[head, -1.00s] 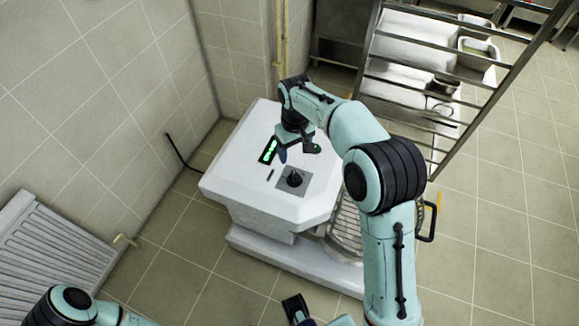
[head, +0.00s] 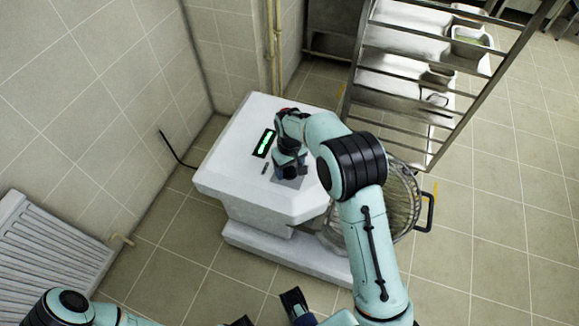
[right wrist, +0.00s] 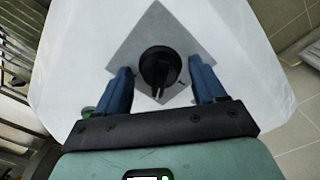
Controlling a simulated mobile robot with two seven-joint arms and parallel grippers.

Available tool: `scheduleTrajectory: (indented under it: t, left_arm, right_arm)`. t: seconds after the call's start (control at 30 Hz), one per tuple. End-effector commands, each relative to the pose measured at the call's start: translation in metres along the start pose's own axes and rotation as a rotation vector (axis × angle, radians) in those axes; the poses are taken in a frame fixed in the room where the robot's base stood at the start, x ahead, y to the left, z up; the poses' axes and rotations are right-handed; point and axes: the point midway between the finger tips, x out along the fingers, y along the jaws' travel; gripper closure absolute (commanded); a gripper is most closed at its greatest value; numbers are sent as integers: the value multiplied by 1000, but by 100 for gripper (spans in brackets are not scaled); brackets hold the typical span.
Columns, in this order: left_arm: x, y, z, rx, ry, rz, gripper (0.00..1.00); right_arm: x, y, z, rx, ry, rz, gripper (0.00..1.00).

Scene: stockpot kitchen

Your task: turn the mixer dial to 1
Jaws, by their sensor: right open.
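The mixer (head: 240,185) is a white machine with a sloped top and a lit green display (head: 264,143). Its dial (right wrist: 160,66) is a round black knob on a grey square plate (right wrist: 185,40), seen in the right wrist view. My right gripper (head: 288,172) is over the dial and hides it in the head view. In the right wrist view my right gripper (right wrist: 163,82) is open, with one blue finger on each side of the knob and gaps between. The display digits are too small to read.
A wire guard (head: 405,195) and a black handle (head: 430,212) are at the mixer's right. A metal rack (head: 400,90) with trays stands behind right. A tiled wall (head: 100,90) and a white radiator (head: 45,250) are on the left. The floor in front is clear.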

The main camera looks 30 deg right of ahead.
Motion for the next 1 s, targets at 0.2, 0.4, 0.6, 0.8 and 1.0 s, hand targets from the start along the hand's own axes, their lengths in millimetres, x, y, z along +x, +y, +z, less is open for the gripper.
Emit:
scheduleTrajectory:
  t: [0.2,0.4,0.6,0.8,1.0]
  left_arm:
    - [0,0,0,0,0,0,57]
    - [0,0,0,0,0,0,57]
    - [-1,0,0,0,0,0,57]
    - [-2,0,1,0,-2,-1,57]
    - [-3,0,2,-1,-5,-1,57]
  right_arm:
    - [0,0,0,0,0,0,70]
    - [0,0,0,-2,0,0,87]
    - [-1,0,0,-36,0,-1,87]
    - [-1,0,0,-138,1,-1,87]
    - [-1,0,0,-307,1,-1,87]
